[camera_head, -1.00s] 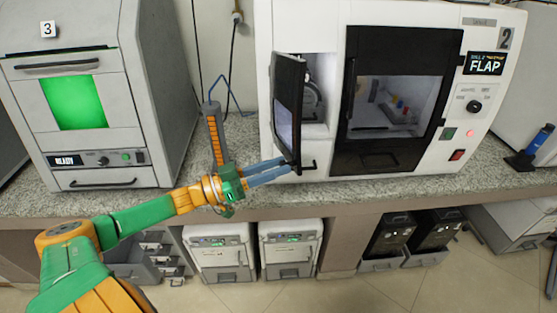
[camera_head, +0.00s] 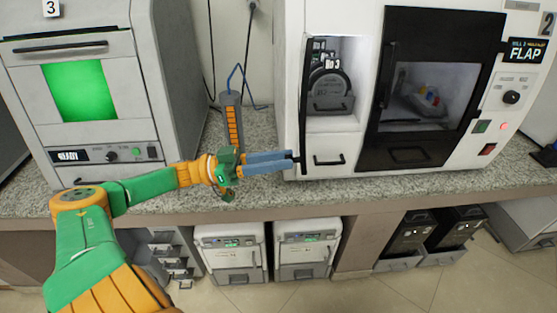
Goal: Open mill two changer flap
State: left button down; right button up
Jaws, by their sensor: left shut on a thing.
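Mill two (camera_head: 350,172) is the white machine at the right, with a "2" and a screen (camera_head: 527,51) reading FLAP. Its changer flap (camera_head: 304,100) is a dark panel hinged at the left of the changer opening. It stands swung out, seen nearly edge-on. Inside the opening a dark round changer (camera_head: 330,85) shows. My left gripper (camera_head: 296,160) is shut at the lower end of the flap, its blue fingers reaching in from the left. The exact grip point is small and partly hidden. My right gripper is not in view.
Mill two's dark main door (camera_head: 428,90) is shut, right of the opening. Machine 3 (camera_head: 80,80) with a green window stands at the left. A blue-and-orange stand (camera_head: 233,125) rises behind my left gripper. The granite counter (camera_head: 400,190) is bare along its front.

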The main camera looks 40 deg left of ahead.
pick_arm(q)
jog(key=shift+f, duration=0.1)
jog(key=c, duration=0.6)
grip_release()
jog(key=shift+d, duration=0.1)
jog(key=v, duration=0.7)
